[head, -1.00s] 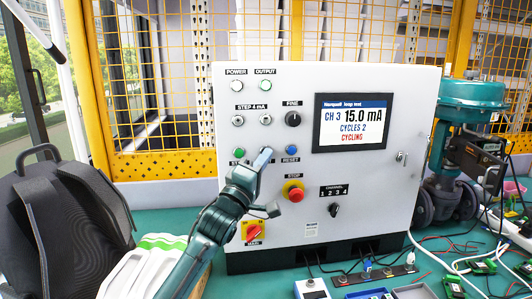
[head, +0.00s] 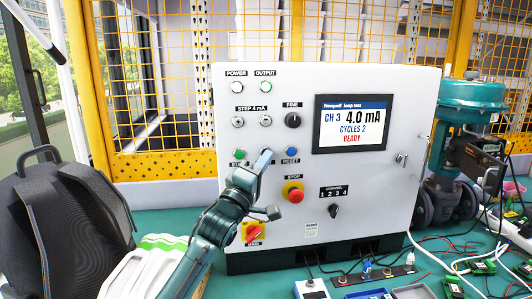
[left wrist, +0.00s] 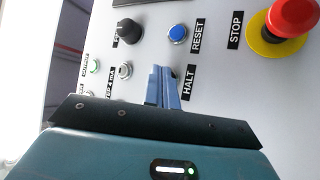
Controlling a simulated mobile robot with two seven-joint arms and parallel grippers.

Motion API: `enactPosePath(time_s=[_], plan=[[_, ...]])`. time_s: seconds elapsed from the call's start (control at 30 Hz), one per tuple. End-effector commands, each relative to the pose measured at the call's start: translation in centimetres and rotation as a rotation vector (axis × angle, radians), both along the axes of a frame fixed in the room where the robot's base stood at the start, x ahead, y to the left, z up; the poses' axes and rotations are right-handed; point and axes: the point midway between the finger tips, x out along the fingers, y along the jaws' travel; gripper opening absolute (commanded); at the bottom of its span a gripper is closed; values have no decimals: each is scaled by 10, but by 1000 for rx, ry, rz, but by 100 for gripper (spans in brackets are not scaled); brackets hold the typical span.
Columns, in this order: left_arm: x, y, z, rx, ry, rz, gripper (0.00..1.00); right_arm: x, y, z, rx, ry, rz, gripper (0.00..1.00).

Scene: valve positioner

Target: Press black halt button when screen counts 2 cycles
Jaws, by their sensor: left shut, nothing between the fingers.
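The screen (head: 352,122) on the white control box reads CH 3, 4.0 mA, CYCLES 2 and READY in red. My left gripper (head: 265,157) is shut and empty, its fingertips at the button row between the green button (head: 239,153) and the blue RESET button (head: 291,152). In the left wrist view the shut fingers (left wrist: 163,86) point at the panel beside the HALT label (left wrist: 188,83). The black halt button is hidden behind the fingers, so I cannot see whether they touch it. My right gripper is not in view.
The red STOP button (head: 296,195) on its yellow ring is below right of my gripper. A red-yellow main switch (head: 253,233) and a channel knob (head: 334,210) are lower on the panel. A green valve (head: 470,105) stands right of the box. Cables and small boards lie at right.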

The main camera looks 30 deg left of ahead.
Motion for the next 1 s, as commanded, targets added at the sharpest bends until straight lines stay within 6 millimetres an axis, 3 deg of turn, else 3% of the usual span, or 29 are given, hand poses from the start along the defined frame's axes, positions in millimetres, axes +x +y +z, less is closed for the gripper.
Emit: enactPosePath(time_s=[0.47,1.0], plan=[[-7,-5,0,-2,0,-1,0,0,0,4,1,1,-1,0],[-44,-33,0,-1,0,0,0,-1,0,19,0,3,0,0]])
